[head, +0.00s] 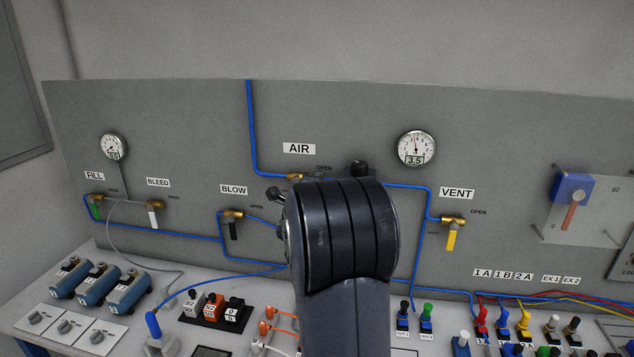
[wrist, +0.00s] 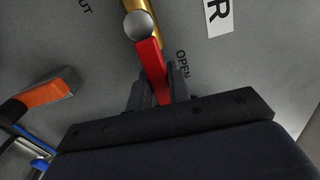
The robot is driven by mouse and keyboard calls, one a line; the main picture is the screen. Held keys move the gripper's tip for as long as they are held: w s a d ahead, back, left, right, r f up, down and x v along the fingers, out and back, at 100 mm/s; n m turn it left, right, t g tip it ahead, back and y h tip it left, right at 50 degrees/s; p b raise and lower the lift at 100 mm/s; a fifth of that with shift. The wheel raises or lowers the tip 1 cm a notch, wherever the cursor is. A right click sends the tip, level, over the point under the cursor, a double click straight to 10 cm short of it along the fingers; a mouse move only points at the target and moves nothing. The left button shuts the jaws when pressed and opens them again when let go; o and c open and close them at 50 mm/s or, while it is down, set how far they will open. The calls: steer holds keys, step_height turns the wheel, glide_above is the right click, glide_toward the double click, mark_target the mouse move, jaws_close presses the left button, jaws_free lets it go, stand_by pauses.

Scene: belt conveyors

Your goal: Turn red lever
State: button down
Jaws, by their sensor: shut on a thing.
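The red lever (wrist: 149,62) shows in the wrist view, fixed to a brass valve (wrist: 140,20) with a round silver cap. My gripper (wrist: 160,92) is shut on the free end of the red lever, with one dark finger on each side. The word OPEN is printed on the panel just right of the lever. In the head view my arm covers the lever and most of the gripper; only a bit of the brass valve (head: 296,177) shows under the AIR label (head: 299,149).
A grey panel (head: 350,115) carries blue pipes, gauges (head: 417,148) and other valves with green, white, black and yellow levers (head: 451,238). An orange-ended part (wrist: 48,92) lies left of my gripper in the wrist view. Switches and plugs crowd the bench below.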

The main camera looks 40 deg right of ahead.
steer(key=shift+r+n, duration=0.15)
steer(key=shift+n, duration=0.15)
steer(key=c, duration=1.3)
jaws_free()
steer(key=b+v, duration=0.2)
steer(key=v, duration=0.8)
steer(key=shift+s+a, duration=0.25)
steer(key=shift+a, duration=0.1)
steer(key=p+x, duration=0.2)
steer(key=x, duration=0.9)
steer(key=shift+s, duration=0.1)
